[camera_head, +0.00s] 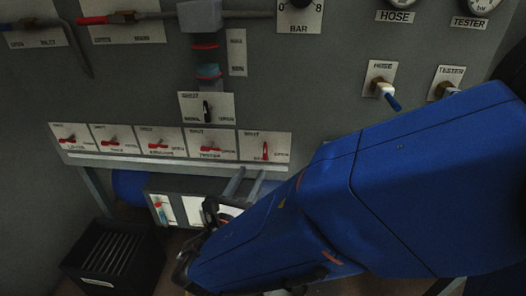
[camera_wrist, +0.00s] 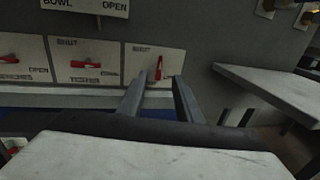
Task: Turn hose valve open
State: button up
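A row of small valve plates with red handles runs along the lower panel. The rightmost valve's red handle (camera_head: 265,151) stands upright, with "SHUT" printed at its plate's upper left; any name on that plate is unreadable, so I cannot confirm it is the hose valve. In the wrist view this red handle (camera_wrist: 158,68) shows just beyond my gripper's fingertips (camera_wrist: 158,83), roughly centred between them. The two grey fingers are spread apart with nothing between them. In the head view my gripper (camera_head: 245,183) is just below that valve, partly hidden by my blue arm.
The neighbouring tester valve (camera_head: 210,149) has a horizontal red handle, close on the left. A HOSE fitting with a blue tip (camera_head: 385,91) juts out at upper right. A pale ledge (camera_wrist: 280,92) juts out at right in the wrist view. A black crate (camera_head: 113,258) is at lower left.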

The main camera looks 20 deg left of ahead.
aim_at(264, 148)
jog(key=w, duration=1.1)
jog(key=shift+w+a, duration=0.2)
jog(key=shift+w, duration=0.2)
grip_shut()
